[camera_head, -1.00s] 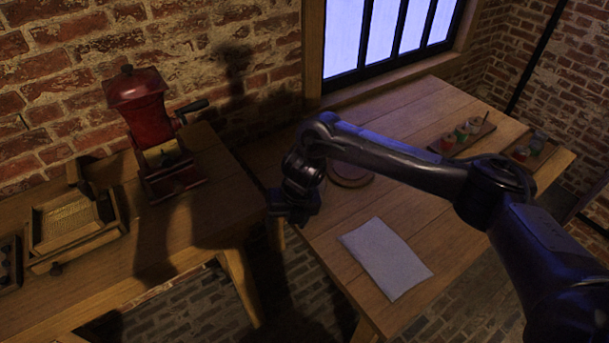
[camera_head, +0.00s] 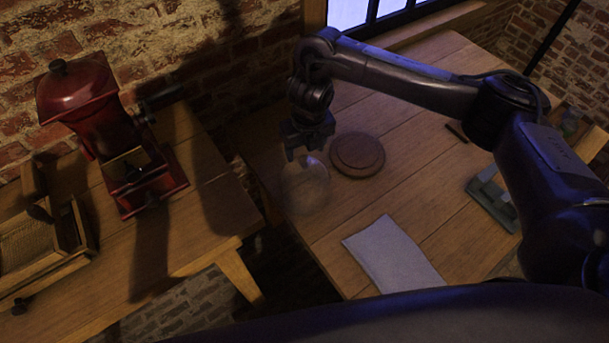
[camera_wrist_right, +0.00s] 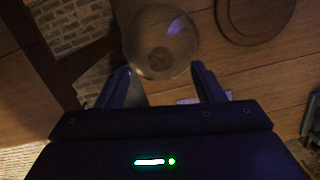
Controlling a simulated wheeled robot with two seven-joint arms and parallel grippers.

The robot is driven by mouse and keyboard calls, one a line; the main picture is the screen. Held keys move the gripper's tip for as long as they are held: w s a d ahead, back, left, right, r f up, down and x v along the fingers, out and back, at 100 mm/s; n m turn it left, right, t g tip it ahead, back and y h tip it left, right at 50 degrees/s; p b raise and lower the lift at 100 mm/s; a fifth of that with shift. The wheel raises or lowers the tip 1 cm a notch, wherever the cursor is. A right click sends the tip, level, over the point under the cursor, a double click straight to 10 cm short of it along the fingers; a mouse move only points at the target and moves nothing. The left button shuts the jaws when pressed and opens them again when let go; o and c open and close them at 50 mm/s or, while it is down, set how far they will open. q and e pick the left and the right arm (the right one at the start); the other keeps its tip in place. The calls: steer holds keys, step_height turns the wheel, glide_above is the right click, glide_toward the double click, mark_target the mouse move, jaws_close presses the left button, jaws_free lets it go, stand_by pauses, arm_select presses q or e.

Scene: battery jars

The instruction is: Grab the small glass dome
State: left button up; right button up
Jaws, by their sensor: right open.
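The small glass dome (camera_head: 305,188) is clear and stands near the left edge of the plank table, beside a round wooden base. In the right wrist view the dome (camera_wrist_right: 160,42) shows just beyond the fingertips, roughly centred between them. My right gripper (camera_head: 305,153) hangs just above the dome in the head view, fingers pointing down. In the right wrist view the right gripper (camera_wrist_right: 167,78) is open, with nothing between its fingers. I cannot tell whether a finger touches the glass. My left gripper is not in view.
The round wooden base (camera_head: 357,154) is right of the dome. A folded pale cloth (camera_head: 393,256) lies nearer the front. A grey-green object (camera_head: 492,203) lies at right. A red coffee grinder (camera_head: 110,130) stands on the left table, across a gap.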

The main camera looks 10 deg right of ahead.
mark_target(305, 160)
steer(key=shift+s+a+f, duration=0.1)
steer(key=shift+f, duration=1.65)
steer(key=shift+w+f, duration=0.2)
steer(key=shift+f, duration=0.35)
steer(key=shift+w+f, duration=0.2)
steer(key=shift+f, duration=0.3)
steer(key=shift+c, duration=0.4)
steer(key=c, duration=0.5)
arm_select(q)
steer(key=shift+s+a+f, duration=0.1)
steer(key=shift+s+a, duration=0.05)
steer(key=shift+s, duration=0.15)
arm_select(e)
steer(key=shift+s+f, duration=0.1)
steer(key=shift+s, duration=0.05)
steer(key=c, duration=0.8)
steer(key=shift+o, duration=0.2)
